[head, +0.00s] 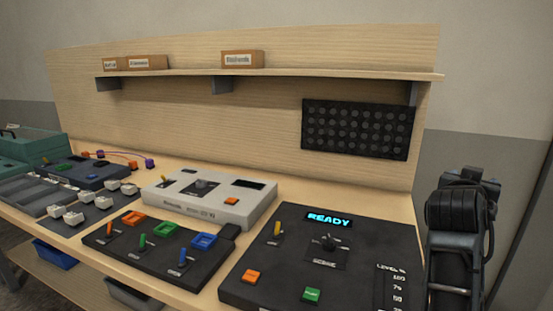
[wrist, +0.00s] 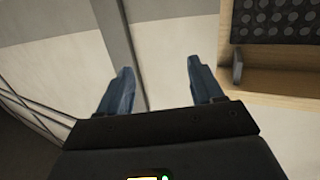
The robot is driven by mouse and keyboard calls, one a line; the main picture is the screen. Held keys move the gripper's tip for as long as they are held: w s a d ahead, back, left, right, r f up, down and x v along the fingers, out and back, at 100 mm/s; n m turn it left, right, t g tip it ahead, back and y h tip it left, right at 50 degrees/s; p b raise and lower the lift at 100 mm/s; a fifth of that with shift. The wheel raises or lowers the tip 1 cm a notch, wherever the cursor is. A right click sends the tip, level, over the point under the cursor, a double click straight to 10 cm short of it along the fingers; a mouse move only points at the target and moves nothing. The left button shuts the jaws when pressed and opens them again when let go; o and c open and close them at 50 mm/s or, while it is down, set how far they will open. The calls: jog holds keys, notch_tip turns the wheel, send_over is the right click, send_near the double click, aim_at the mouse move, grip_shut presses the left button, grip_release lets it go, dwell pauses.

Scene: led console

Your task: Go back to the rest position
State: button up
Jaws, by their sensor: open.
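My gripper (wrist: 160,88) shows in the wrist view with its two blue-grey fingers apart and nothing between them. It points toward the bare wall (wrist: 162,40), away from the consoles. In the head view my arm is folded upright at the right edge, beside the bench, and the fingertips cannot be made out there. The black console (head: 255,262) at the front right of the bench has a lit display (head: 329,220) reading READY. It carries a yellow lever, a dark knob, an orange button and a green button. My arm is apart from it.
A wooden bench (head: 190,290) holds a white console (head: 165,205), a black switch panel (head: 120,249) and a teal case (head: 25,150). A shelf (head: 300,74) with small boxes runs along the backboard. The LED panel (head: 358,129) is dark; its corner also shows in the wrist view (wrist: 275,22).

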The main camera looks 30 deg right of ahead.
jog(key=s+a+f+n+t+y, duration=0.1)
jog(key=a+f+n+t+y, duration=0.2)
jog(key=a, duration=0.4)
jog(key=s+a+f+n+t+y, duration=0.2)
jog(key=a+f+n+t+y, duration=0.1)
jog(key=a+f+n+t, duration=0.2)
jog(key=s+a+f+n+t+y, duration=0.1)
jog(key=a+f+n+t+y, duration=0.2)
jog(key=a+f+n, duration=0.2)
jog(key=shift+s+a+f+n+t+y, duration=0.1)
jog(key=shift+a+f+n+t+y, duration=0.1)
jog(key=shift+a+n, duration=0.7)
jog(key=shift+s+a+f+n+t+y, duration=0.15)
jog(key=shift+a+n, duration=0.35)
jog(key=shift+a, duration=0.8)
jog(key=s+a+f+y, duration=0.1)
jog(key=s+a+y, duration=0.2)
jog(key=s+a, duration=0.6)
jog(key=s+a+f+m+g+y, duration=0.1)
jog(key=s+a+y, duration=0.2)
jog(key=s+a, duration=0.7)
jog(key=shift+s+f, duration=0.4)
jog(key=shift+s, duration=0.6)
jog(key=shift+y, duration=0.25)
jog(key=shift+c, duration=0.3)
